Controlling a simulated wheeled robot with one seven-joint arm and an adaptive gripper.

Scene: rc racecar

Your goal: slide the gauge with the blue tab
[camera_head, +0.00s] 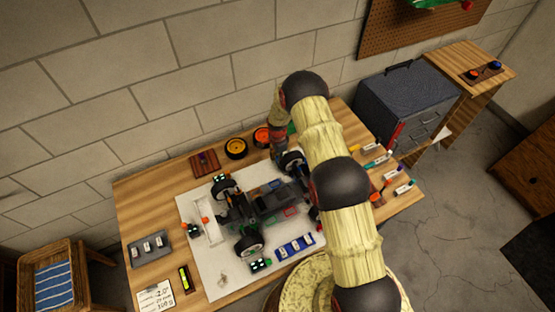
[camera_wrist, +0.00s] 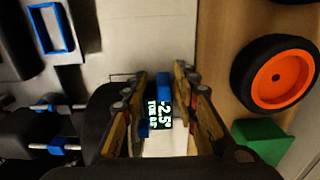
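The gauge with the blue tab (camera_wrist: 164,90) shows in the wrist view, between my fingers. Its dark display (camera_wrist: 158,114) has white lettering that reads about "-2.5°", with "TOE" text beside it. My gripper (camera_wrist: 162,80) has one finger on each side of the gauge, with a narrow gap between them. I see no clear contact with the gauge. In the head view my arm reaches down behind the car chassis (camera_head: 262,205), and my fingertips and this gauge are hidden there.
An orange-rimmed wheel (camera_wrist: 275,80) and a green block (camera_wrist: 262,140) lie right of my gripper in the wrist view. A blue tray (camera_head: 295,246) and a grey tray (camera_head: 150,247) sit near the front and left.

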